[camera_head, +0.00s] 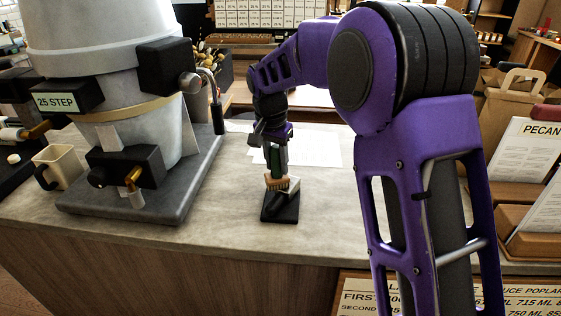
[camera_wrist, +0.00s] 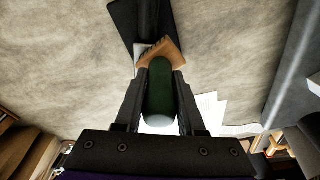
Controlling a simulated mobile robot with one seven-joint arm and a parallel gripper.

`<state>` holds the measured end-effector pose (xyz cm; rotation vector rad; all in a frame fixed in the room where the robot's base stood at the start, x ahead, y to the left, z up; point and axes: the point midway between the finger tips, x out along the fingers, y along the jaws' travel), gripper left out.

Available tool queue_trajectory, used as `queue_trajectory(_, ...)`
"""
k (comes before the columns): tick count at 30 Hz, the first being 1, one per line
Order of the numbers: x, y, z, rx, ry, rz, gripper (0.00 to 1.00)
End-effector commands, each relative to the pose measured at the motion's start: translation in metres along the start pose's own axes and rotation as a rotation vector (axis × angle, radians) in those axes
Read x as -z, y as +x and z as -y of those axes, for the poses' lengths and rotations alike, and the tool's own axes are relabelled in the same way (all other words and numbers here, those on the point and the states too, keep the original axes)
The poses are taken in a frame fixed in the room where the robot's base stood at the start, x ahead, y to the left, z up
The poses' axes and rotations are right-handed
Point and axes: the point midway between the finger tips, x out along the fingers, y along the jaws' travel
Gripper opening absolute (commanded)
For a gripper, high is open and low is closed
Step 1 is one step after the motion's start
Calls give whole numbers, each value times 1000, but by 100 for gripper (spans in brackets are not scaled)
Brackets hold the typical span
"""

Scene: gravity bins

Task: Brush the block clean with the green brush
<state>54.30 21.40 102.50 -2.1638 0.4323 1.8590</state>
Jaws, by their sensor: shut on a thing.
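My gripper (camera_head: 276,160) is shut on the green brush (camera_head: 277,163). It points down over the counter. In the wrist view my gripper (camera_wrist: 160,74) has one finger on each side of the green handle (camera_wrist: 160,95). The brush's tan-brown head (camera_wrist: 163,50) sticks out beyond the fingertips. Under the head is a dark block-like piece (camera_head: 280,208) standing on the counter, with a pale part (camera_head: 294,185) beside the brush head. The dark piece also shows in the wrist view (camera_wrist: 125,18). The brush head appears to be at its top; contact is not clear.
White paper (camera_head: 315,148) lies behind the gripper. Signs and a paper bag (camera_head: 510,100) are right. The counter (camera_head: 225,215) between is clear.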

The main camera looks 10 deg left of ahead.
Motion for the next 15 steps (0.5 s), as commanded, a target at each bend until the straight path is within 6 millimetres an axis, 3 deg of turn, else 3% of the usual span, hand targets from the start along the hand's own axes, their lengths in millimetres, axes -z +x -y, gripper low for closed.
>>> queue_trajectory(15,2,-16,0,1,0,1,0)
